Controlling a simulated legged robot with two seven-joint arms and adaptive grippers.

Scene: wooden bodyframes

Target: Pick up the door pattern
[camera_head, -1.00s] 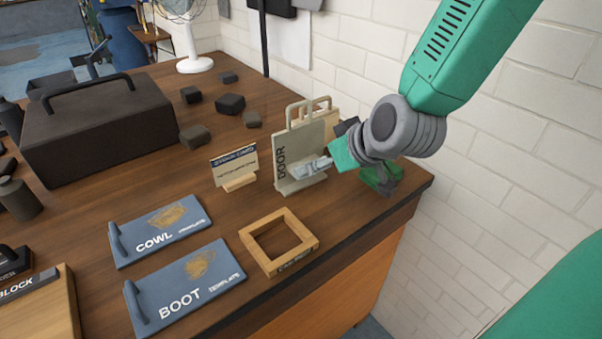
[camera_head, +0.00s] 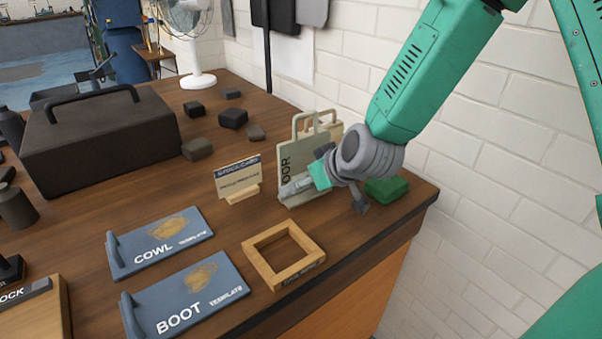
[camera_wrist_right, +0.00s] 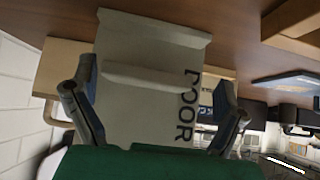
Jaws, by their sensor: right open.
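My left gripper is not in view.
A second handled pattern (camera_head: 328,126) stands close behind. A small card stand (camera_head: 238,180) is just left, a green block (camera_head: 386,190) right. A wooden square frame (camera_head: 262,267), the cowl template (camera_head: 160,240) and boot template (camera_head: 185,298) lie in front. A brick wall (camera_head: 490,110) borders the bench.

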